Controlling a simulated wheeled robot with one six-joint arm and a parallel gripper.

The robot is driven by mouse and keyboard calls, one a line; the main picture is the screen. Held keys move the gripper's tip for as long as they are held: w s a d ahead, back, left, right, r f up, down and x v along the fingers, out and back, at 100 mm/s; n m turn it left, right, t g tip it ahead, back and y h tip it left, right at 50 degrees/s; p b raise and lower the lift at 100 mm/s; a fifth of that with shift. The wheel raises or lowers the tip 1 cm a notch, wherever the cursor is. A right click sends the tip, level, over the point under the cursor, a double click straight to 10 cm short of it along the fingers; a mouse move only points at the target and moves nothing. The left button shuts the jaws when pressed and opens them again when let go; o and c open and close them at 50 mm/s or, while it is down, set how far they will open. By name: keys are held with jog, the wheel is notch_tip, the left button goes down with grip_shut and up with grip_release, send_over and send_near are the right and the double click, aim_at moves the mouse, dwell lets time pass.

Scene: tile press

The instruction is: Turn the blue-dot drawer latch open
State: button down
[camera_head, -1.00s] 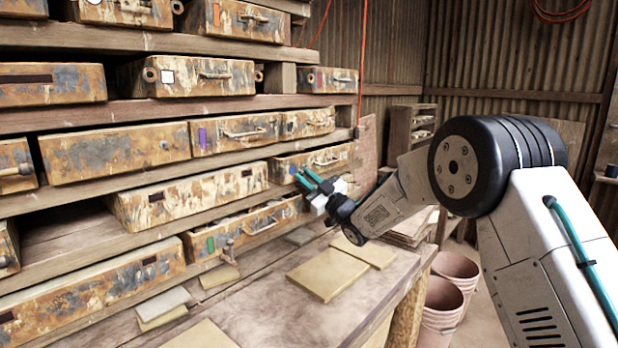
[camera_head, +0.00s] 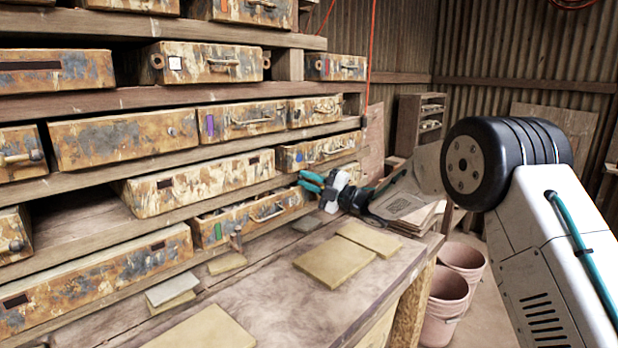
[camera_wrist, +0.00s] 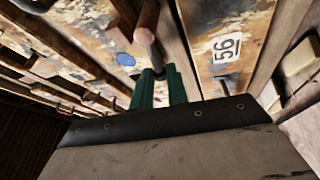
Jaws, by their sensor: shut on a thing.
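The blue dot (camera_wrist: 125,59) shows in the wrist view on a rusty, paint-flaked drawer front. Next to it is the latch (camera_wrist: 147,30), a brown bar with a rod running down between my fingers. My gripper (camera_wrist: 161,85), with two green fingers, is shut on the latch; the fingers hide its gripped end. In the head view my gripper (camera_head: 312,181) is at the shelf front, just below a drawer (camera_head: 330,146) with a pale handle.
A lower drawer (camera_head: 240,220) with a green mark and a handle is close under my gripper. Tan tiles (camera_head: 335,262) lie on the workbench (camera_head: 265,290). Pink buckets (camera_head: 445,305) stand on the floor at right. A drawer marked 56 (camera_wrist: 226,48) is beside the blue-dot drawer.

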jog(key=shift+f+n+g+h, duration=0.15)
jog(key=shift+f+n+g, duration=0.15)
jog(key=shift+n, duration=0.4)
jog(key=shift+f+n+g+h, duration=0.15)
jog(key=shift+f+n+g, duration=0.15)
jog(key=shift+n, duration=0.4)
jog(key=c, duration=1.5)
grip_release()
jog(key=v, duration=0.8)
